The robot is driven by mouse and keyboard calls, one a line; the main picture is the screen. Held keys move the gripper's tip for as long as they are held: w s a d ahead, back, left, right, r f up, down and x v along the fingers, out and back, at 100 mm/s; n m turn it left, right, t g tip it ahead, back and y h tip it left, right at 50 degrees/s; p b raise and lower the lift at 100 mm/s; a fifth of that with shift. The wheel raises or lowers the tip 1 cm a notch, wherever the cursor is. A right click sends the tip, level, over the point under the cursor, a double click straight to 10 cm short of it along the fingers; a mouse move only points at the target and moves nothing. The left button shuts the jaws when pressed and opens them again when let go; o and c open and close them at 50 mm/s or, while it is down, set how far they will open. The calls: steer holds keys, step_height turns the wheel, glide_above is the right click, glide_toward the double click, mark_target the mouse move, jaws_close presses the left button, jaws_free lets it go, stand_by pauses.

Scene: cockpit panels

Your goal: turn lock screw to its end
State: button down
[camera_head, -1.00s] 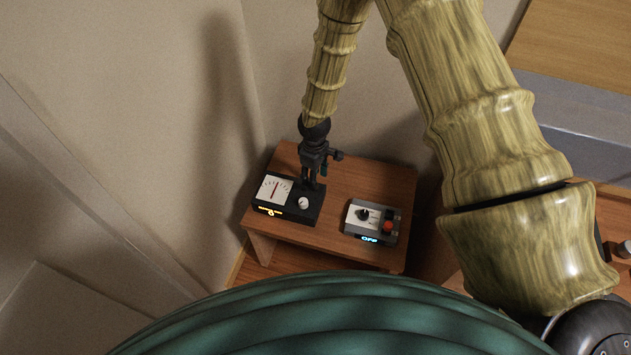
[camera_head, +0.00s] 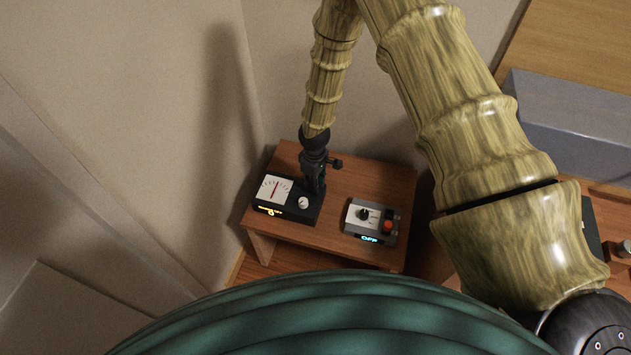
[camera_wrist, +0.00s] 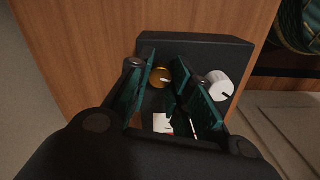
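The lock screw appears to be the brass round knob (camera_wrist: 160,77) with a pale slot mark, on the dark meter box (camera_wrist: 200,45) in the wrist view. My gripper (camera_wrist: 165,70) is above the box with its two green-padded fingers apart, one on each side of the screw. I cannot tell whether either finger touches it. A white knob (camera_wrist: 219,86) with a dark line lies just outside the right finger. In the head view my gripper (camera_head: 315,190) is at the box's (camera_head: 312,215) far right end and hides the screw.
The box also carries a white dial (camera_head: 276,189) with a red needle. A grey control box (camera_head: 351,228) with a black knob and a red button (camera_head: 388,225) stands to the right on the wooden table (camera_head: 385,180). A wall rises close on the left.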

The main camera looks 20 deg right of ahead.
steer(key=shift+s+m, duration=0.1)
steer(key=shift+m, duration=0.5)
steer(key=c, duration=1.3)
jaws_free()
steer(key=shift+o, duration=0.2)
steer(key=shift+r, duration=0.6)
step_height(320, 180, up, 11)
steer(key=shift+f, duration=0.15)
